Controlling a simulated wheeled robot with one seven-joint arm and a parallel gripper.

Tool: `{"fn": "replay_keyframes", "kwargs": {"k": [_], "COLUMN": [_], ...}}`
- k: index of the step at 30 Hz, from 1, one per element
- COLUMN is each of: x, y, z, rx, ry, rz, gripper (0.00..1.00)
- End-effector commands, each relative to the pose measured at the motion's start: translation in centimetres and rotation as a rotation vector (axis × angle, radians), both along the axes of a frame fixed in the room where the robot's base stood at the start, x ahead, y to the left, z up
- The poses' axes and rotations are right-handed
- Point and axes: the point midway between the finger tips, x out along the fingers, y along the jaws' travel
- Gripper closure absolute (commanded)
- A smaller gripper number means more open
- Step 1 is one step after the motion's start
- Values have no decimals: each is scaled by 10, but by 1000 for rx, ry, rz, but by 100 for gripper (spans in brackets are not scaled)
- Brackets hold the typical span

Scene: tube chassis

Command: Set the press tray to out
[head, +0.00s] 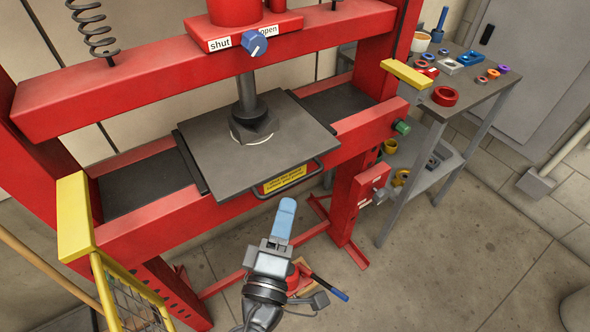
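The press tray (218,163) is a flat dark grey plate lying across the red press frame, under the ram. Its front edge overhangs the red front beam a little. A dark bar handle (318,172) runs along that front edge, with a yellow label (285,179) behind it. The ram (247,95) reaches down to a dark block (254,127) on a pale disc on the tray; I cannot tell whether they touch. My gripper (286,213), with blue fingers, is in front of and below the handle, apart from it in the picture. Its finger gap is hidden.
A blue knob (254,43) sits between "shut" and "open" labels on the red press head. A grey side table (478,103) with rings and small parts stands at the right. A yellow basket (130,300) is at lower left. The floor (420,280) at lower right is mostly clear.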

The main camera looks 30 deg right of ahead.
Motion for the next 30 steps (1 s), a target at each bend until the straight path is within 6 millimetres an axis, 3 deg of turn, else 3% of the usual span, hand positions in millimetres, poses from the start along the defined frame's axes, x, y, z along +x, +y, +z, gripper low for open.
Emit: {"fn": "replay_keyframes", "kwargs": {"k": [15,27,30], "x": [46,53,53], "y": [-48,-55,-55], "z": [10,9,9], "rx": [-2,-1,-1], "ry": [-1,0,0], "rz": [-3,-2,-2], "gripper": [66,66,73]}}
